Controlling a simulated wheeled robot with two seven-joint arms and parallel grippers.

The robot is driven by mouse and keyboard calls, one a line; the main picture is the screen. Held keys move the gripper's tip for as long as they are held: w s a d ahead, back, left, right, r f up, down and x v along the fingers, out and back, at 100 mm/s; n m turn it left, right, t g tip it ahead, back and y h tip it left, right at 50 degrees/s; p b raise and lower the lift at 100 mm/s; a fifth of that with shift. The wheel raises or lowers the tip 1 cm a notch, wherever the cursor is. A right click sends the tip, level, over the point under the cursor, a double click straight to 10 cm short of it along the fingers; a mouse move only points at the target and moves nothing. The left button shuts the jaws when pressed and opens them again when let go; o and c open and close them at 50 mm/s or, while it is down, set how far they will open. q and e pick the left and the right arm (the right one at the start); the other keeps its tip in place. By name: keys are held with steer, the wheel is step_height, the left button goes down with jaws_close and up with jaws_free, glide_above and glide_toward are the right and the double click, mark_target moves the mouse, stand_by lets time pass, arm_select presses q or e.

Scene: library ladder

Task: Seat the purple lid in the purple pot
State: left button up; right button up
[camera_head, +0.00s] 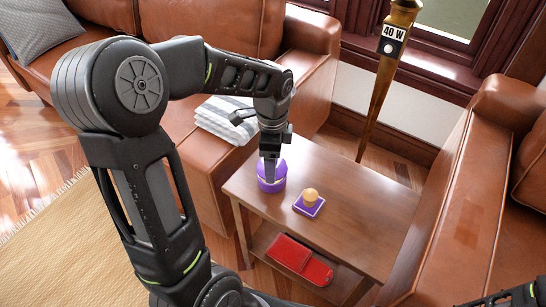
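A round purple piece (272,185) with a pale band stands on the wooden side table, near its left corner. It looks like the pot. My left gripper (270,177) points straight down at its top, with the fingertips at or just inside its upper part. The fingers hide the middle, so I cannot tell whether they are shut on something or whether a lid is there. A flat, square purple piece (309,210) with a pale edge and a round orange knob-like top lies on the table to the right, apart from the pot. I cannot tell whether it is the lid.
The wooden side table (365,215) has clear room behind and to the right. A red object (300,258) lies on its lower shelf. Brown leather sofas flank it; a striped folded cloth (225,117) rests on the left one. A brass pole (383,90) stands behind.

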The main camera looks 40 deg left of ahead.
stand_by(0.6)
arm_select(q)
steer(key=shift+p, duration=0.45)
stand_by(0.6)
steer(key=shift+f+b, duration=0.65)
steer(key=shift+f, duration=0.35)
steer(key=o, duration=1.4)
steer(key=shift+o, duration=0.2)
steer(key=shift+r+p, duration=0.95)
steer(key=shift+r, duration=3)
